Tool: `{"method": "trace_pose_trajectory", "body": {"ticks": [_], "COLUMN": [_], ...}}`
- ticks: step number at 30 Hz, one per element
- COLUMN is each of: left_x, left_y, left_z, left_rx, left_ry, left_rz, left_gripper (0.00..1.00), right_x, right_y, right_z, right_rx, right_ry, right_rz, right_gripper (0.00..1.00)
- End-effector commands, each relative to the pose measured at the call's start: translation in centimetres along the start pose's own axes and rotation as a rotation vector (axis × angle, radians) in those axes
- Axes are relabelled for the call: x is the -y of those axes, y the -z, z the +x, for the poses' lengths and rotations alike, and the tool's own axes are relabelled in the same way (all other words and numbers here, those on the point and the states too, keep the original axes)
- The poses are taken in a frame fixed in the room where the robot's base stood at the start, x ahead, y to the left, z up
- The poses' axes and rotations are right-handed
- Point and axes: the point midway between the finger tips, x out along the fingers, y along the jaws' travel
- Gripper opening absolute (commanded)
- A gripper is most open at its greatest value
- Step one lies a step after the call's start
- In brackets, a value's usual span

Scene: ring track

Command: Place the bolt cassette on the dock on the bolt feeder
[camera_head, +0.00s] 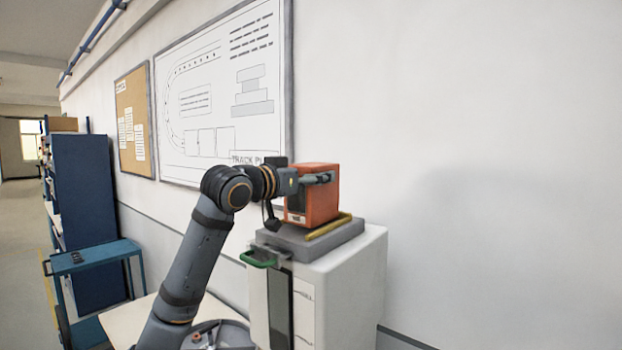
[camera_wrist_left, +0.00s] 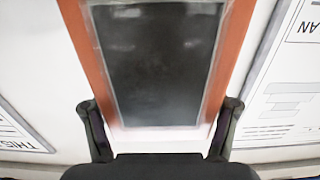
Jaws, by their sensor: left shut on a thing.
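The bolt cassette (camera_head: 321,206) is an orange box with a dark front and a small white label. My left gripper (camera_head: 318,179) is shut on its upper part. The cassette is upright over the grey dock (camera_head: 287,238) on top of the white bolt feeder (camera_head: 345,290). I cannot tell whether its base touches the dock. In the left wrist view the cassette (camera_wrist_left: 232,50) shows a dark panel in an orange frame, with the fingers of my left gripper (camera_wrist_left: 160,108) on either side. My right gripper is not in view.
A green handle (camera_head: 258,260) sticks out at the feeder's left. A white wall (camera_head: 480,130) stands close behind. A blue cart (camera_head: 95,258) and blue cabinet (camera_head: 85,185) are at the left.

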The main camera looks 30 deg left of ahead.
Motion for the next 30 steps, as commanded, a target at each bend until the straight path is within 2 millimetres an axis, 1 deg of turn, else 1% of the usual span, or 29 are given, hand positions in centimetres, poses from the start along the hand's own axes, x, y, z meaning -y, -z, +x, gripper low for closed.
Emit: {"method": "trace_pose_trajectory", "body": {"ticks": [3, 10, 14, 15, 19, 20, 30], "left_x": [0.00, -0.06, -0.05, -0.02, -0.02, -0.02, -0.02], "left_y": [-0.73, -0.77, -1.17, -1.21, -1.18, -1.17, -0.95], "left_z": [-0.07, -0.08, -0.08, -0.03, -0.03, -0.03, -0.03], "left_rx": [-0.004, -0.006, -0.006, -0.001, -0.001, -0.001, -0.002], "left_ry": [0.001, -0.001, -0.001, 0.000, 0.000, 0.000, 0.000], "left_rz": [0.003, 0.000, 0.000, -0.001, -0.001, 0.000, 0.000], "left_gripper": [0.12, 0.12, 0.12, 0.79, 0.97, 0.98, 0.98], "right_x": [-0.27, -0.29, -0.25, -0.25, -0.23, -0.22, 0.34], "right_y": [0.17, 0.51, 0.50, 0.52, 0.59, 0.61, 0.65], "right_z": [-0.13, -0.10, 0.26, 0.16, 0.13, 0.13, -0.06], "right_rx": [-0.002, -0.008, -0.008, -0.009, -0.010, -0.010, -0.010], "right_ry": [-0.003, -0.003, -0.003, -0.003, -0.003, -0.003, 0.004], "right_rz": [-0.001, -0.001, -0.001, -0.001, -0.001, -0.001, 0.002], "right_gripper": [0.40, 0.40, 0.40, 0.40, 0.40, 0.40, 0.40]}}
